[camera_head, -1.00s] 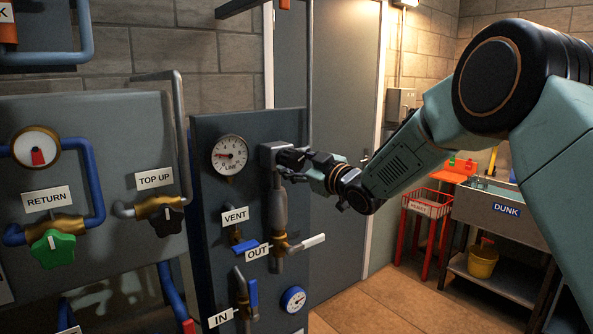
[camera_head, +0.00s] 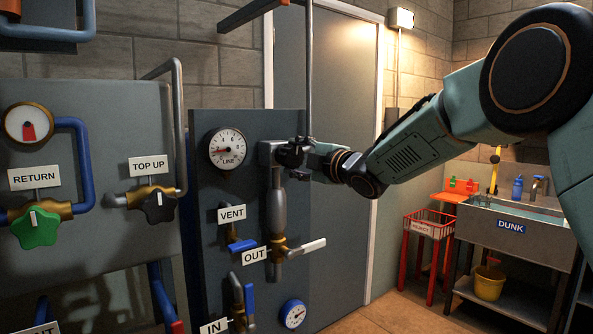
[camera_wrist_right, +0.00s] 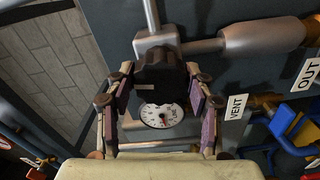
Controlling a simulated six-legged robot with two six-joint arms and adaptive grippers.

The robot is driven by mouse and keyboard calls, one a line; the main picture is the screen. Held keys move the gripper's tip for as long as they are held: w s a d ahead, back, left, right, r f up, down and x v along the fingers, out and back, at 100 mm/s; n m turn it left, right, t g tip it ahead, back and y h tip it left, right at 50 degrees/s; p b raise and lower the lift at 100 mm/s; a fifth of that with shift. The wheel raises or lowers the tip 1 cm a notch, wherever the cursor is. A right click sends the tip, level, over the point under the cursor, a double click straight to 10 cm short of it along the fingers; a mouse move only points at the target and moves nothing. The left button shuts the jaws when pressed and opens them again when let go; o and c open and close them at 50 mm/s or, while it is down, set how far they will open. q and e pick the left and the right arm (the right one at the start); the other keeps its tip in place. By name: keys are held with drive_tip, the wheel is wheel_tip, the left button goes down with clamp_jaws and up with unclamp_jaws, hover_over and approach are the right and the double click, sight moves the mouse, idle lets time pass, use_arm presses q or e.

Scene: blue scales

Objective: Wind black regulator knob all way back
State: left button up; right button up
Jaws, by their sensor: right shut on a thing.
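The black regulator knob (camera_wrist_right: 162,76) sits on the grey regulator body (camera_wrist_right: 158,38), above the white round gauge face (camera_wrist_right: 163,115) in the right wrist view. My right gripper (camera_wrist_right: 160,73) has a finger on each side of the knob and is shut on it. In the head view the right gripper (camera_head: 290,154) is at the regulator body (camera_head: 268,152), and its fingers mostly hide the knob. The LINE gauge (camera_head: 228,147) is left of it, its red needle pointing left. My left gripper is not in view.
Below are the VENT valve (camera_head: 241,244), the OUT valve with a pale lever (camera_head: 305,247) and a blue round gauge (camera_head: 293,313). The TOP UP knob (camera_head: 159,206) and green RETURN knob (camera_head: 36,228) are left. A red REJECT basket (camera_head: 430,224) and DUNK sink (camera_head: 512,228) stand right.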

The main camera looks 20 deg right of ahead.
drive_tip(key=shift+n+b, duration=0.9)
drive_tip(key=shift+n, duration=0.2)
drive_tip(key=shift+r, duration=0.15)
drive_tip(key=o, duration=1.2)
drive_tip(key=shift+w, duration=0.15)
drive_tip(key=shift+c, duration=0.2)
drive_tip(key=v, duration=1.2)
